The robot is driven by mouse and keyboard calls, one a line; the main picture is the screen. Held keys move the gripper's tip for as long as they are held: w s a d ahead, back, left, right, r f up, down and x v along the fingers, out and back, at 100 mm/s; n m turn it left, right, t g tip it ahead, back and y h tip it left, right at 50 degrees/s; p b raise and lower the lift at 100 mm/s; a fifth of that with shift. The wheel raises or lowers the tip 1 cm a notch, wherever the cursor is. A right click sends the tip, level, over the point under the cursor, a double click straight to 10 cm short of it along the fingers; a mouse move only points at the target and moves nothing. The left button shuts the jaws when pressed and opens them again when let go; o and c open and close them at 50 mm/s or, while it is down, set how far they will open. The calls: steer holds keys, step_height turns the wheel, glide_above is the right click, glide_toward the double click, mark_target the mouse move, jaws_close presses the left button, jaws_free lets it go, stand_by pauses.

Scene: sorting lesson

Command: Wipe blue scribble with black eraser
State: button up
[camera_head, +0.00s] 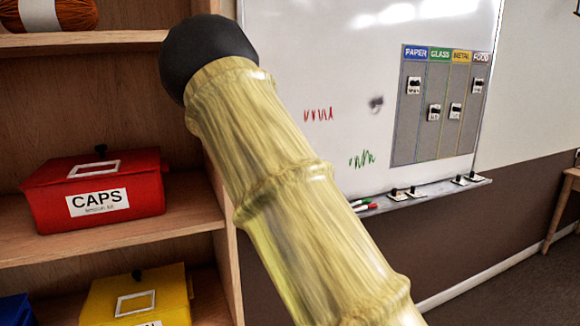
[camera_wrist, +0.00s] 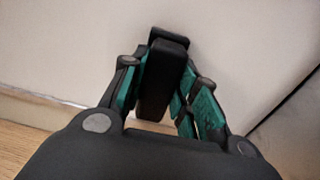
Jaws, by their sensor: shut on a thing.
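My gripper (camera_wrist: 165,82) is shut on the black eraser (camera_wrist: 160,88) in the wrist view. The eraser is a dark block held between the green-lined fingers. A pale surface lies behind it; I cannot tell whether the eraser touches it. In the head view the whiteboard (camera_head: 300,60) carries a red scribble (camera_head: 318,115), a green scribble (camera_head: 362,158) and a small grey smudge (camera_head: 376,103). I see no blue scribble in either view. My arm crosses the head view and covers part of the board; my gripper and the eraser do not show there.
A sorting chart (camera_head: 435,130) with small tags hangs on the board's right side. The pen ledge (camera_head: 440,190) holds markers and several small black-and-white items. A wooden shelf (camera_head: 85,40) at the left holds a red CAPS box (camera_head: 130,170) and a yellow box (camera_head: 175,310).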

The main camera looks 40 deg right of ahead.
steer(key=shift+w+a+r+b, duration=0.1)
steer(key=shift+w+a+b, duration=0.1)
steer(key=shift+a, duration=0.55)
steer(key=shift+w+a+f+b, duration=0.1)
steer(key=shift+w+a+b, duration=0.1)
steer(key=shift+a, duration=0.6)
steer(key=shift+w+a+r+b, duration=0.1)
steer(key=shift+w+a+b, duration=0.1)
steer(key=shift+a, duration=0.55)
steer(key=shift+b+v, duration=0.5)
steer(key=shift+v, duration=2.45)
steer(key=shift+b+v, duration=0.4)
steer(key=shift+v, duration=1.1)
steer(key=shift+a, duration=0.15)
